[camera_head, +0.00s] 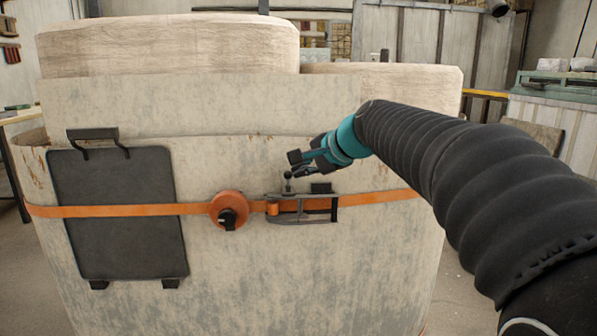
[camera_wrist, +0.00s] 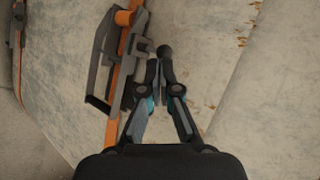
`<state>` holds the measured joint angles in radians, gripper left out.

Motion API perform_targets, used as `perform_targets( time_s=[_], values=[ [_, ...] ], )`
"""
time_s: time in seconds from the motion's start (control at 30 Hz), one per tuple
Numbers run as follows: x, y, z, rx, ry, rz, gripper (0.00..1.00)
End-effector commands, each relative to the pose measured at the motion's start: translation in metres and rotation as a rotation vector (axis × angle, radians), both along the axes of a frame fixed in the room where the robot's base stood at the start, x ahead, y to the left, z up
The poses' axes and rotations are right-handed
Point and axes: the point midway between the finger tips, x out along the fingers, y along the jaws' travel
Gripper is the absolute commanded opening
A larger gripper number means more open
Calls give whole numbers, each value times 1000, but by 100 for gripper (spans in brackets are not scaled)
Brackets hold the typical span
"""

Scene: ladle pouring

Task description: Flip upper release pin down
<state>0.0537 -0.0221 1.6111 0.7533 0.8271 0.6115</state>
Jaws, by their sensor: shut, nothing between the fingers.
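A grey metal latch (camera_head: 302,218) sits on the orange strap around the large pale vessel. The upper release pin (camera_head: 288,184), a short dark stem with a round knob, stands up at the latch's upper left edge. My gripper (camera_head: 294,164) is just above and right of the pin, pointing down-left at it. In the wrist view, the gripper (camera_wrist: 160,78) has its fingertips close together, with the dark round pin knob (camera_wrist: 165,51) just beyond them. The latch (camera_wrist: 105,65) lies left of the fingers there. Whether the fingers touch the knob is unclear.
A round orange fitting with a black knob (camera_head: 229,210) is on the strap left of the latch. A dark plate with a handle (camera_head: 117,215) hangs farther left. The vessel's curved wall (camera_head: 250,275) lies close behind the latch. A small dark block (camera_head: 321,188) is right of the pin.

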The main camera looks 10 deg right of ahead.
Motion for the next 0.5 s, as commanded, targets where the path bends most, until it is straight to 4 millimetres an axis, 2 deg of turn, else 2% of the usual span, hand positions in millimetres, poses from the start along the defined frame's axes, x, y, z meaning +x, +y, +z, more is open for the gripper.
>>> perform_targets(
  time_s=[0.03, 0.5],
  values=[
    [-5, -5, 9, 0, -2, -2, 0],
    [-66, -46, 56, 0, -2, 0, 0]
  ],
)
